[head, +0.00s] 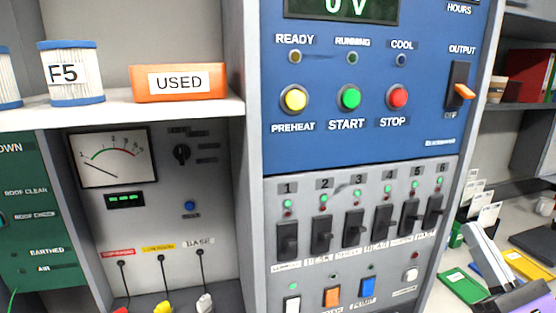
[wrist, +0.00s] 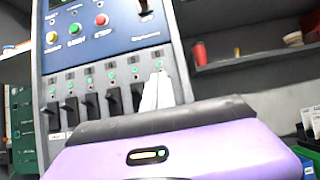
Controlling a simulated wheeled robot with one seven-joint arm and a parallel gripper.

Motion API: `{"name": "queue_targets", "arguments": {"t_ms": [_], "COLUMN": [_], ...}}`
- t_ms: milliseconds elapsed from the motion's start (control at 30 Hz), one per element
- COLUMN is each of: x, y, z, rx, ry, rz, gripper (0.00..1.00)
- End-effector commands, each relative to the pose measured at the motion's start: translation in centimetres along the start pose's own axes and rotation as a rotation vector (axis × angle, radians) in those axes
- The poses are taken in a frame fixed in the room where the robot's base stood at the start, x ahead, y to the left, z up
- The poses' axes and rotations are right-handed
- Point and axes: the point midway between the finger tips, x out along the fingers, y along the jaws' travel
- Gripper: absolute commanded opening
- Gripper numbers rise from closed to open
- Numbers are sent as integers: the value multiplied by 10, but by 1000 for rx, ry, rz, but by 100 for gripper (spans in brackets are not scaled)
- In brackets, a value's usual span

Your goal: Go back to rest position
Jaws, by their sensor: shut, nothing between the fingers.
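My gripper (head: 474,232) is at the lower right of the head view, right of the grey breaker panel (head: 345,165), with its pale fingers pointing up and left. The fingers are together, with nothing seen between them. In the wrist view my gripper (wrist: 158,76) shows as pale fingers beyond the purple wrist housing. They overlap the right end of the switch row in that picture. I cannot tell whether they touch the panel.
The blue panel (head: 370,140) has yellow, green and red buttons and a switch marked OUTPUT (head: 459,88). Several black numbered switches line the panel below. A shelf (head: 120,112) at left holds an orange USED box (head: 179,98). Green and yellow trays (head: 460,285) lie on the right bench.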

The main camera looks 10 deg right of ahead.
Motion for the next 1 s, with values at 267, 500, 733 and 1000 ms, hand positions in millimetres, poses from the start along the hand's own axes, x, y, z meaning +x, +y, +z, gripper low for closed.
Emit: {"name": "queue_targets", "arguments": {"t_ms": [267,500,733,1000], "x": [0,-1,-26,-82], "y": [-4,-7,3,35], "z": [4,25,28,3], "rx": [133,388,809,1461], "ry": [-17,-93,-152,-179], "rz": [-18,-31,-52,-129], "gripper": [0,0,0,0]}}
